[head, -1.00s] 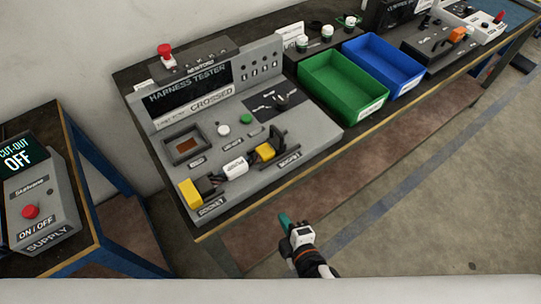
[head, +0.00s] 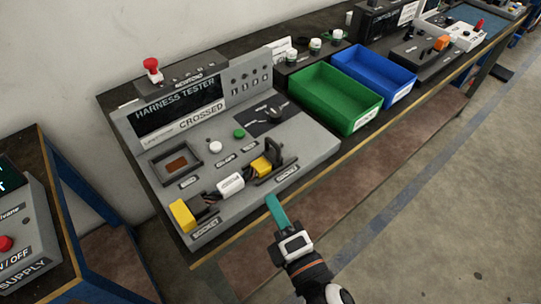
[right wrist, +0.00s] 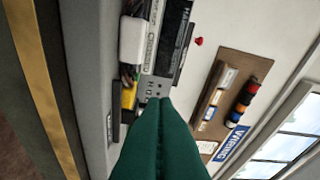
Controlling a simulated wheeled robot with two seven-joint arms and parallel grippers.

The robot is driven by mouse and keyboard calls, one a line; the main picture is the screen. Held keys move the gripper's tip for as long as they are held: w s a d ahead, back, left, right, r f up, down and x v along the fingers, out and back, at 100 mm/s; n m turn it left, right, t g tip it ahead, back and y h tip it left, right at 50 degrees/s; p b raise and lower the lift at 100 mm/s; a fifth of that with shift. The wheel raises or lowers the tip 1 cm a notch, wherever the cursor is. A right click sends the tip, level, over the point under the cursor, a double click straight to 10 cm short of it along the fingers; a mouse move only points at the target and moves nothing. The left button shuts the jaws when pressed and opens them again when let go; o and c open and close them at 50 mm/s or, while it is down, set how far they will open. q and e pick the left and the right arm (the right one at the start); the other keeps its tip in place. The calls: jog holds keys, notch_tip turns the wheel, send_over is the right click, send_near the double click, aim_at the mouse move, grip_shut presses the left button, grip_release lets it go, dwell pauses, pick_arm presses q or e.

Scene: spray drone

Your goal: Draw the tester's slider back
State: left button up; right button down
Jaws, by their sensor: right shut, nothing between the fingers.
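The grey harness tester (head: 215,215) stands on the bench at the left in the head view. Its slider, with a black upright handle (head: 284,148), is at the right end of the front row. A yellow plug (head: 261,166) sits just left of the handle, wired to a white block (head: 230,184) and a yellow plug (head: 182,214) at the socket. My right gripper (head: 271,200) has green fingers, shut and empty, by the bench's front edge, below and apart from the handle. In the right wrist view, the fingers (right wrist: 158,102) hide part of the tester; the white block (right wrist: 132,40) shows. My left gripper is out of view.
Green (head: 306,120) and blue (head: 365,98) bins stand right of the tester. A supply box (head: 25,235) sits on a separate table at the left. The bench's front edge (head: 270,211) runs close to my right gripper.

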aim_at(272, 153)
jog(key=p+x, duration=0.2)
jog(key=x, duration=0.8)
jog(key=shift+r+p, duration=0.15)
jog(key=shift+p, duration=0.2)
jog(key=d, duration=0.1)
jog(key=w+d+p, duration=0.1)
jog(key=d, duration=0.1)
jog(key=shift+w+r, duration=0.2)
jog(key=shift+w, duration=0.05)
jog(key=shift+w+d, duration=0.15)
jog(key=shift+d, duration=0.05)
jog(key=w+d, duration=0.1)
jog(key=w+d+p, duration=0.1)
jog(key=d, duration=0.1)
jog(key=w+d+p, duration=0.1)
jog(key=w+d, duration=0.1)
jog(key=shift+d, duration=0.2)
jog(key=shift+s, duration=0.1)
